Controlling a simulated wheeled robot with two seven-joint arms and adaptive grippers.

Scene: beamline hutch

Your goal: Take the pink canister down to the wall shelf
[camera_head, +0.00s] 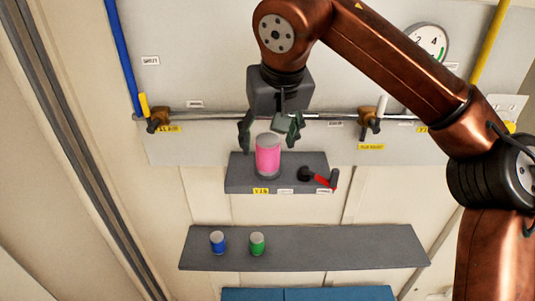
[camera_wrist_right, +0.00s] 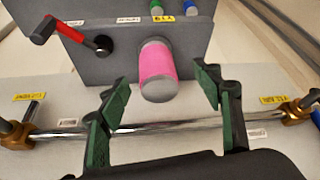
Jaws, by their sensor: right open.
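The pink canister (camera_head: 268,157) has grey ends and stands upright on the small upper grey ledge (camera_head: 240,176). In the right wrist view the pink canister (camera_wrist_right: 157,66) shows between the fingers and a little beyond their tips. My left gripper is out of view.
A red-handled black crank (camera_head: 320,180) is right of the pink canister. A metal pipe (camera_head: 220,116) with brass valves crosses behind the gripper. The right half of the long shelf is bare. A blue surface (camera_head: 310,294) lies below.

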